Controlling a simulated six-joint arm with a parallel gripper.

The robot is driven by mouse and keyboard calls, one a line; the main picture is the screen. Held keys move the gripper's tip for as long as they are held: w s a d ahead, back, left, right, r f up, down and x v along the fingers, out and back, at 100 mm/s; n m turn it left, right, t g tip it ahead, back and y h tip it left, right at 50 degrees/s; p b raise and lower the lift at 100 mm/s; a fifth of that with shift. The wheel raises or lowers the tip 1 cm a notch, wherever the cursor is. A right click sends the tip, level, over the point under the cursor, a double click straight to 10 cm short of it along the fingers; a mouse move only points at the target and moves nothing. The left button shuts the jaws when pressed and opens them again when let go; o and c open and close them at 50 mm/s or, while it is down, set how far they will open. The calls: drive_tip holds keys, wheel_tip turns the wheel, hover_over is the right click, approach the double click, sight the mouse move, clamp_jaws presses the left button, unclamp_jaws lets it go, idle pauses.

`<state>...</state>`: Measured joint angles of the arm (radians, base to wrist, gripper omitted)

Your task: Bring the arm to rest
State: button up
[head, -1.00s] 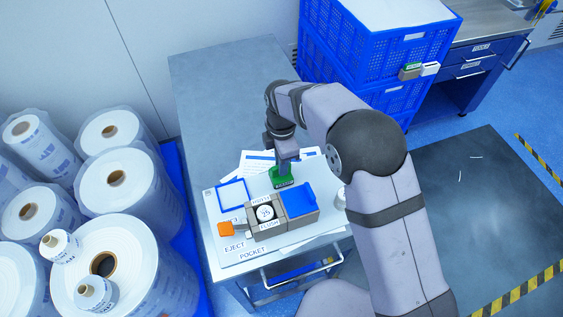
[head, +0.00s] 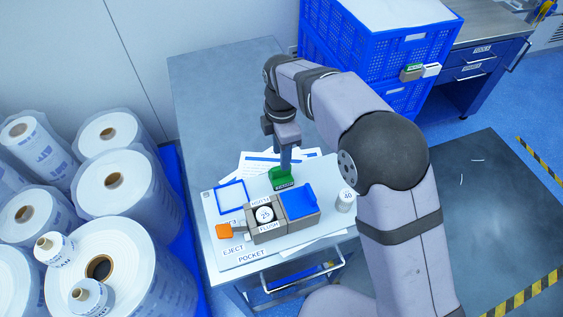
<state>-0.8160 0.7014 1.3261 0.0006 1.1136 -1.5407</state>
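My gripper (head: 285,160) points down above the white work board (head: 225,253), just behind the green block (head: 283,178). Its fingertips are small and partly merged with the scene, so I cannot tell whether it is open or shut. In front of it is the grey fixture (head: 296,226), with a round white piece marked 25 (head: 264,214) in its left pocket and a blue lid (head: 297,201) on its right part. A white cylinder marked 40 (head: 346,200) stands at the board's right side.
A blue square frame (head: 231,196) and an orange tab (head: 224,231) lie left on the board. Papers (head: 256,161) lie behind. Large film rolls (head: 110,180) crowd the left. Blue crates (head: 385,50) stand back right. The back of the table (head: 215,85) is clear.

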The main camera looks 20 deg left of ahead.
drive_tip(key=shift+r, duration=1)
drive_tip(key=shift+w+d, duration=0.1)
drive_tip(key=d+m, duration=1.4)
drive_tip(key=d, duration=0.9)
drive_tip(key=s+d+f+m, duration=0.3)
drive_tip(key=s+d+m, duration=0.9)
drive_tip(key=d+m, duration=0.1)
drive_tip(key=shift+s+d+f, duration=0.25)
drive_tip(key=shift+s+d, duration=0.1)
drive_tip(key=shift+s, duration=0.05)
